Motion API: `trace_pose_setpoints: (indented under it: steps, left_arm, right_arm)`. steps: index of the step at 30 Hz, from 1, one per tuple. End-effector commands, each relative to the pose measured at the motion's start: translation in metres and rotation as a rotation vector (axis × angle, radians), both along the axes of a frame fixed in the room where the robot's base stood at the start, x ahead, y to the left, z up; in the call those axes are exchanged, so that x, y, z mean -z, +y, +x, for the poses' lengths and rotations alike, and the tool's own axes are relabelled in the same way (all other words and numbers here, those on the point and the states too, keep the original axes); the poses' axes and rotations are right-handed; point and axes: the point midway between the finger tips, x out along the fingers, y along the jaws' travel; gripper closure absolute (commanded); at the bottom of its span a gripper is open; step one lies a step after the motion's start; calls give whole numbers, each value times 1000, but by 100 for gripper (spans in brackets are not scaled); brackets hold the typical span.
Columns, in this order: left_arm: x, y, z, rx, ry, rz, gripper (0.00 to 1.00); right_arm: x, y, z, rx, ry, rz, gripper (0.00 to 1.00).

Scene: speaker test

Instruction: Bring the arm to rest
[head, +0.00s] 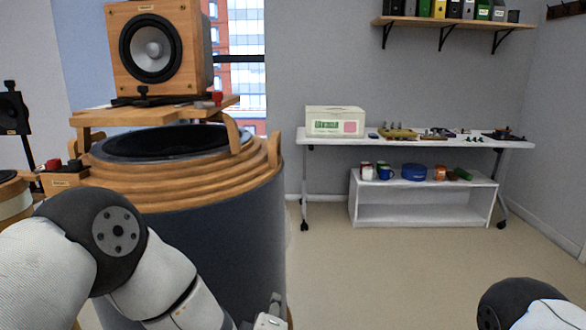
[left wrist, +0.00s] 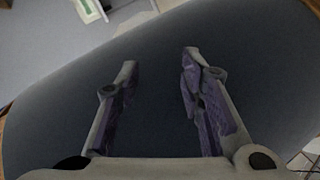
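My left arm (head: 120,240) comes in from the left in the head view and bends down in front of a large dark drum-shaped stand with wooden rings (head: 190,180). Only a small part of my left gripper shows at the bottom edge there. In the left wrist view my left gripper (left wrist: 160,65) has its two fingers apart with nothing between them. The drum's dark side (left wrist: 160,120) fills the view behind the fingers. My right arm (head: 525,305) shows only as a piece at the bottom right, and its gripper is out of view.
A wooden speaker (head: 158,48) stands on a wooden platform (head: 150,113) above the drum. A white table (head: 460,143) with a box (head: 335,121) and small parts stands at the back, over a low white shelf (head: 420,214). The floor (head: 400,275) at centre right is clear.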

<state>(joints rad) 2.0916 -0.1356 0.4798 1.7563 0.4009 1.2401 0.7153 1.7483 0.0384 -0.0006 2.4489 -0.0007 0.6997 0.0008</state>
Motion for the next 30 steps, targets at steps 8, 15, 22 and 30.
trace_pose_setpoints:
  steps: [8, 15, 22, 30]
  left_arm:
    - [154, 88, -208, 494, 627, 461, 65]
    - [168, 157, -405, 925, 1083, 581, 65]
    - [151, 176, -473, 1091, 1232, 569, 65]
    - [151, 176, -473, 1092, 1232, 568, 65]
  right_arm:
    - [-9, 0, 9, 0, -32, 0, 60]
    - [-14, 0, 14, 1, -51, 0, 60]
    - [-15, 0, 16, 2, -55, 1, 60]
    - [-15, 0, 15, 2, -54, 1, 60]
